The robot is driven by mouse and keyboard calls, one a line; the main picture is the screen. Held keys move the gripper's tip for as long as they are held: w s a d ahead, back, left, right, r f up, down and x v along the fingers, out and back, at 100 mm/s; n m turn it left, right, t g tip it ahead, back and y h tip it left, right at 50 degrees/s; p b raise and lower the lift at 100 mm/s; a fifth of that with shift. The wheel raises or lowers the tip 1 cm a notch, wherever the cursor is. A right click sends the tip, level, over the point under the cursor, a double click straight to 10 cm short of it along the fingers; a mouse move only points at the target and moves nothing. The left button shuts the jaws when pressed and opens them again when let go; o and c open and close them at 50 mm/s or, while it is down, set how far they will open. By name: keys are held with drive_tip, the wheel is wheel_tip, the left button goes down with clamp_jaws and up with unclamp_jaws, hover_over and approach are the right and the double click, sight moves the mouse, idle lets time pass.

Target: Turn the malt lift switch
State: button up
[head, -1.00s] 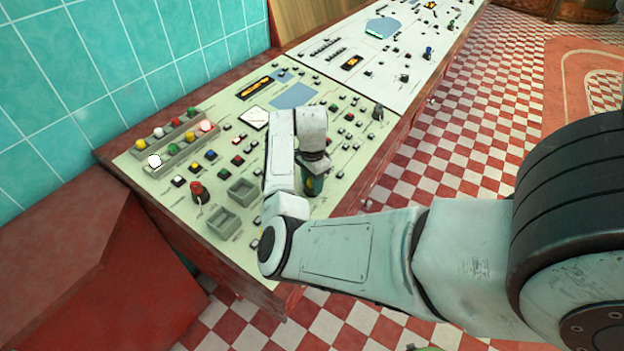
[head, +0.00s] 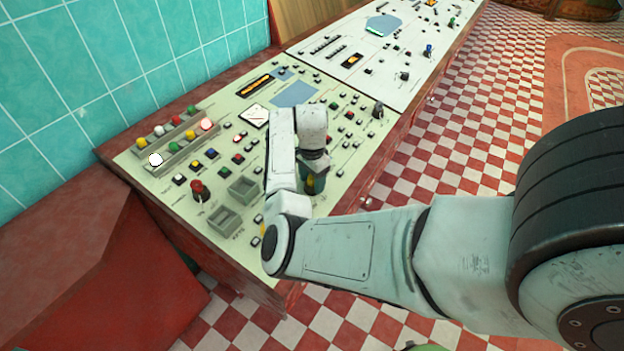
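The control panel (head: 165,198) is a pale green sloped board with many buttons, lamps and switches. I cannot tell which of its controls is the malt lift switch; the labels are too small to read. My gripper (head: 313,184) is low over the panel's front right part, at the end of my white arm. The fingers are mostly hidden behind the wrist, and a green and yellow part shows there. I cannot see whether they are open or shut, or whether they touch a control.
A red knob switch (head: 199,191) and two grey recessed boxes (head: 225,220) stand left of my arm. A dark knob (head: 377,110) stands near the right edge. A white panel (head: 385,60) continues beyond. Checkered floor (head: 480,150) lies open to the right.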

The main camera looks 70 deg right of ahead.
drive_tip(key=shift+o, duration=0.6)
wheel_tip(320, 180, up, 11)
drive_tip(key=shift+f+b, duration=0.1)
drive_tip(key=shift+b, duration=0.55)
